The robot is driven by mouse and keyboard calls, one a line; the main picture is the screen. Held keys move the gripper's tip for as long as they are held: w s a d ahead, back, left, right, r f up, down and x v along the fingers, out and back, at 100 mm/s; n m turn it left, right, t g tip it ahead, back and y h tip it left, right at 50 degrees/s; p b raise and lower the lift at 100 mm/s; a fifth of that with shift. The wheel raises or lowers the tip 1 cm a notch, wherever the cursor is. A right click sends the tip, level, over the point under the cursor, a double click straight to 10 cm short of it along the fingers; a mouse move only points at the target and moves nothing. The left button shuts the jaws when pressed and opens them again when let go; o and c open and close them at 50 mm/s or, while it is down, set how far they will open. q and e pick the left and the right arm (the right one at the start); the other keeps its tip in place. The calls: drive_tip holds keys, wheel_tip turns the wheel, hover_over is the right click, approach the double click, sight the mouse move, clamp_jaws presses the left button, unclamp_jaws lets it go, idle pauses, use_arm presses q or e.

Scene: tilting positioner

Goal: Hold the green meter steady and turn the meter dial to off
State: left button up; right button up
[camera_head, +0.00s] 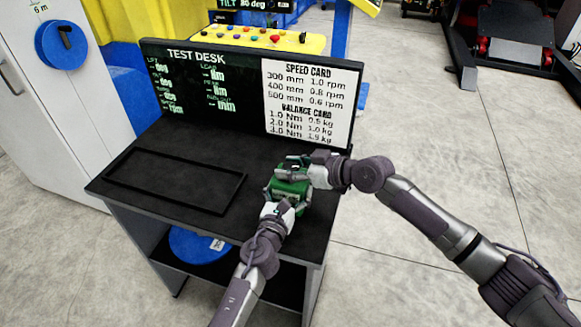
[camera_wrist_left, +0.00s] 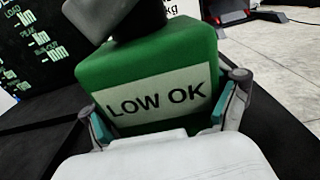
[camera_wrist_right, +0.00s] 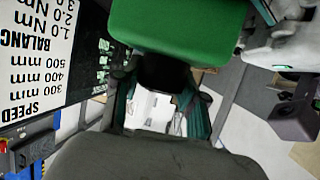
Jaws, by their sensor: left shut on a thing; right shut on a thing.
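The green meter (camera_head: 289,190) stands on the dark desk near its right side. My left gripper (camera_head: 282,207) is at its near side. In the left wrist view its fingers (camera_wrist_left: 165,112) clasp both sides of the meter (camera_wrist_left: 150,62), around a white label reading "LOW OK". My right gripper (camera_head: 299,173) reaches in from the right at the top of the meter. In the right wrist view its fingers (camera_wrist_right: 160,98) close around the black dial (camera_wrist_right: 165,72) beside the green body (camera_wrist_right: 175,25). The dial's pointer and markings are hidden.
An empty black-framed rectangle (camera_head: 239,190) lies on the left of the desk. The test desk board (camera_head: 215,80) with its cards stands along the back edge, close behind the right gripper. A blue disc (camera_head: 195,243) is on the lower shelf.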

drive_tip(key=n+g+y, duration=0.1)
drive_tip(key=n+g, duration=0.1)
drive_tip(key=g, duration=0.1)
drive_tip(key=n+g+y, duration=0.1)
drive_tip(key=n+g, duration=0.2)
drive_tip(key=shift+w+n, duration=0.1)
drive_tip(key=shift+n, duration=0.2)
drive_tip(key=shift+w+d+n+g, duration=0.1)
drive_tip(key=shift+n+g, duration=1.2)
drive_tip(key=shift+g, duration=0.4)
drive_tip(key=shift+f+n+g, duration=0.15)
drive_tip(key=shift+n+g, duration=0.25)
drive_tip(key=o, duration=1.2)
drive_tip(key=shift+s, duration=0.2)
drive_tip(key=shift+c, duration=0.2)
drive_tip(key=v, duration=0.7)
drive_tip(key=shift+d+r, duration=0.15)
drive_tip(key=shift+r, duration=0.1)
